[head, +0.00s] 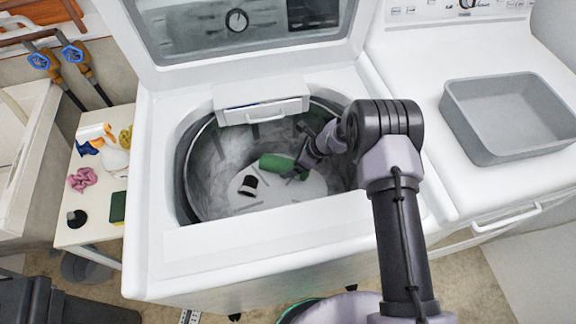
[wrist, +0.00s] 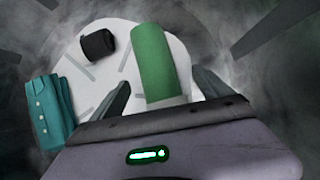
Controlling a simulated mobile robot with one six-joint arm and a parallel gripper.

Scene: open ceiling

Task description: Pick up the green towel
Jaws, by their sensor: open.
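The green towel (head: 277,162) is rolled up and lies on the white floor of the open washer's drum. It also shows in the wrist view (wrist: 153,60), upright in the picture, with its near end between the two fingers. My gripper (head: 297,173) reaches down into the drum at the towel's right end. In the wrist view my gripper (wrist: 160,98) is open, with one finger on each side of the towel and a gap at each side. The fingertips are partly hidden in the head view.
A black rolled item (head: 248,186) lies left of the towel. A folded teal garment (wrist: 50,108) lies farther left in the wrist view. The drum wall (head: 200,160) surrounds them. A grey bin (head: 510,115) stands on the machine at right.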

